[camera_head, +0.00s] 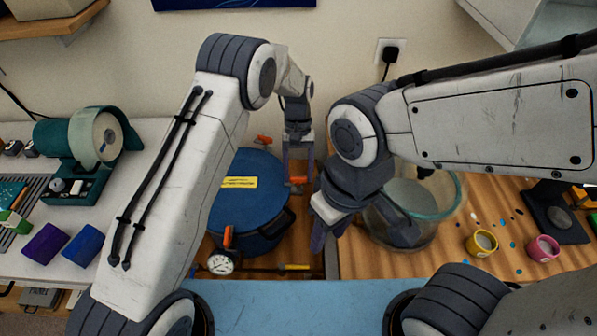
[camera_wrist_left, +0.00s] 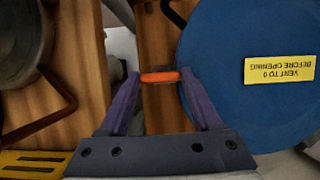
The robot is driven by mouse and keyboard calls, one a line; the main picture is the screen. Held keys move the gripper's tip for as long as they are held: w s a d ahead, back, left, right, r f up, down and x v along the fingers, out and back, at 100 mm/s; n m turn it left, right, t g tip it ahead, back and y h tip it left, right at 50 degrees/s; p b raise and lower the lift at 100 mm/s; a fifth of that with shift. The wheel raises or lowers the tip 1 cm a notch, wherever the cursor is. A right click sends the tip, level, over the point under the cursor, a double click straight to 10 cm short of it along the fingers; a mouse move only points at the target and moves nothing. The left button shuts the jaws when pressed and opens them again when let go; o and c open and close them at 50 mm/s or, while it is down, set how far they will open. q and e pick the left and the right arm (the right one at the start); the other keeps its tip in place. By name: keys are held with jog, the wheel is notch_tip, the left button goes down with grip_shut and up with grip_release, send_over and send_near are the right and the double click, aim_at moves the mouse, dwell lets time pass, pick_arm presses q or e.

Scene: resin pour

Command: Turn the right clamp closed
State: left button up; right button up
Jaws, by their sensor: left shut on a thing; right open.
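The blue pot (camera_head: 245,200) has a round blue lid with a yellow "vent to 0 before opening" label (camera_head: 238,182). The right clamp's orange handle (camera_head: 298,181) is at the lid's right edge. My left gripper (camera_head: 298,170) reaches down over it, shut on the handle. In the left wrist view the handle (camera_wrist_left: 160,77) lies crosswise between the two fingertips, beside the blue lid (camera_wrist_left: 250,85). Other orange clamp handles show at the back (camera_head: 263,139) and front (camera_head: 228,236). My right gripper (camera_head: 325,228) is open, lower and right of the pot; its fingers are partly hidden.
A clear glass bowl (camera_head: 452,205) stands right of my right gripper, partly hidden by it. A gauge (camera_head: 221,262) is at the pot's front. A yellow cup (camera_head: 482,243) and a pink cup (camera_head: 543,248) stand farther right. A teal tape dispenser (camera_head: 80,150) is at left.

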pick_arm(q)
jog(key=shift+d, duration=0.1)
jog(key=o, duration=1.4)
jog(key=shift+b+v, duration=1.25)
jog(key=shift+v, duration=4.05)
